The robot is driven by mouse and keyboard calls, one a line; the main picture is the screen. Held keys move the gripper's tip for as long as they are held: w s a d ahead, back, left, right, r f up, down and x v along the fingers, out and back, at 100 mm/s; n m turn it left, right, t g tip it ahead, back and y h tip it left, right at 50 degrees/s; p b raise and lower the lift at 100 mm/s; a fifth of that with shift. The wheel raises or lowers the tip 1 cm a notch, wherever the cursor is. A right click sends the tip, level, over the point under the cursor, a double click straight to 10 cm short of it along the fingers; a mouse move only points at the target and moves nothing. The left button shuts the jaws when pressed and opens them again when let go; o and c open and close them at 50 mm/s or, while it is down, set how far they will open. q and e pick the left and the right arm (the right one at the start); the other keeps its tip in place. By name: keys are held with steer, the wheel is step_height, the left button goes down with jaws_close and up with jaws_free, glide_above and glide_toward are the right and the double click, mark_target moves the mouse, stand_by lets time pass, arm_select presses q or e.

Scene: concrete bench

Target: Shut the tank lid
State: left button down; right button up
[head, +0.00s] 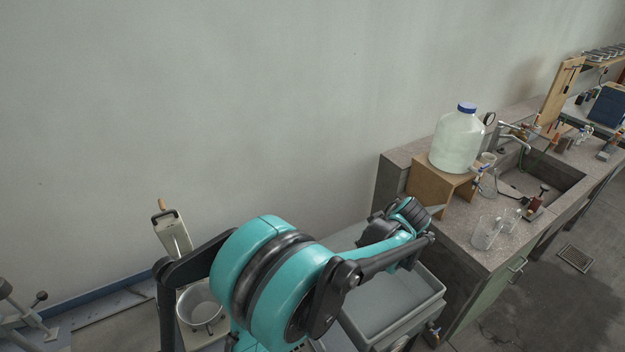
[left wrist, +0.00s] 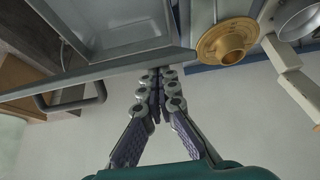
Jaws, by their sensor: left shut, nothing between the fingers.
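The grey rectangular tank (head: 436,292) stands left of the bench, its pale interior showing from above. A light grey panel behind my arm may be its lid, but the arm hides much of it and I cannot tell its angle. In the left wrist view a grey framed edge (left wrist: 120,68) with a bar handle (left wrist: 72,103) runs across the upper left. My left gripper (head: 412,213) is over the tank's far side. Its fingers (left wrist: 155,75) are shut and empty, tips close to the framed edge; contact is unclear. My right gripper is out of view.
The bench (head: 455,235) at right holds a large blue-capped bottle (head: 458,138) on a wooden stand (head: 428,186), glass beakers (head: 487,232) and a sink (head: 550,175). A brass flanged piece (left wrist: 228,42) shows in the wrist view.

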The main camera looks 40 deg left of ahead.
arm_select(q)
steer(key=s+d+f+y+b, duration=0.1)
steer(key=s+d+f+b, duration=0.1)
steer(key=d+f+b, duration=0.2)
steer(key=s+d+f+y+b, duration=0.1)
steer(key=d+f+b, duration=0.4)
steer(key=f+b, duration=0.4)
steer(key=s+d+f+t+y+b, duration=0.1)
steer(key=d+f+b, duration=0.3)
steer(key=f, duration=0.9)
steer(key=s+b, duration=0.1)
steer(key=b, duration=0.2)
steer(key=shift+s+d+f, duration=0.25)
steer(key=shift+s, duration=0.1)
